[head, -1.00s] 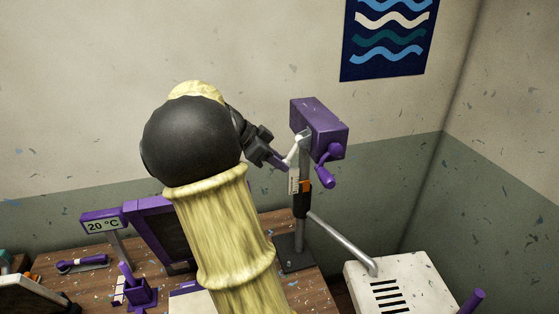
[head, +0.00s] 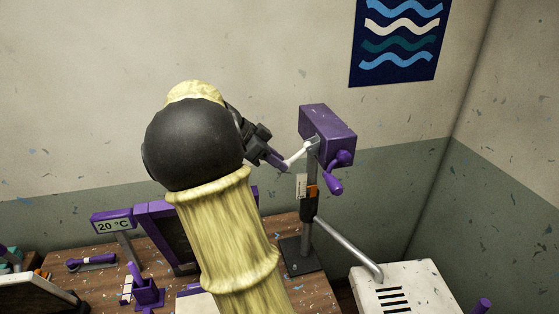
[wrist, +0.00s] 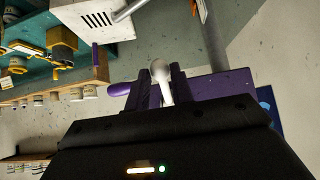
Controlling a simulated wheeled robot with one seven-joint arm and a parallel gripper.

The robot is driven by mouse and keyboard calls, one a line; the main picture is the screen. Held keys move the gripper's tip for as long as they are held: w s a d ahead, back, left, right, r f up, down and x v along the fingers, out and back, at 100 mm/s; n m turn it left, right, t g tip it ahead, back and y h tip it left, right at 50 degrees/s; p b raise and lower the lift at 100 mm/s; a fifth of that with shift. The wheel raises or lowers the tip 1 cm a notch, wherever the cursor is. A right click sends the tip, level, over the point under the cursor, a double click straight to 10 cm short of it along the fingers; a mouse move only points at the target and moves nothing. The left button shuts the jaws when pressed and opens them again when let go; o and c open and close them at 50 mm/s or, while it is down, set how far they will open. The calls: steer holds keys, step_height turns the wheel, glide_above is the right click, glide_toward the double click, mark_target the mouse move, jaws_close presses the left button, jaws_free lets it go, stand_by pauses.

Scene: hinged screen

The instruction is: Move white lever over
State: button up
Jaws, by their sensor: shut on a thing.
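The white lever (head: 299,153) sticks out to the lower left from the left side of a purple box (head: 328,134) on a grey metal post. It slopes down toward my gripper (head: 280,161). My gripper is shut on the lever's free end. In the wrist view, the lever's rounded white end (wrist: 161,74) shows between the two dark fingers of my gripper (wrist: 164,88). The purple box lies just behind them there (wrist: 220,85). My arm hides part of the bench in the head view.
A purple crank handle (head: 336,180) is on the box's right side. A bent grey pipe (head: 348,248) runs from the post to a white vented box (head: 410,285). A 20 °C display (head: 112,223) and purple fittings stand on the wooden bench (head: 85,280). The wall is behind.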

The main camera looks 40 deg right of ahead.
steer(key=shift+w+a+r, duration=0.15)
steer(key=shift+a+r, duration=0.05)
steer(key=shift+r, duration=0.1)
steer(key=shift+c, duration=0.2)
jaws_close()
steer(key=shift+w+a+r+p, duration=0.15)
steer(key=shift+a+r+p, duration=0.15)
steer(key=shift+r, duration=0.2)
steer(key=shift+w+a+r+p, duration=0.1)
steer(key=shift+a+r+p, duration=0.1)
steer(key=shift+r+p, duration=0.2)
steer(key=shift+o, duration=1.7)
jaws_free()
steer(key=shift+w+a+r, duration=0.1)
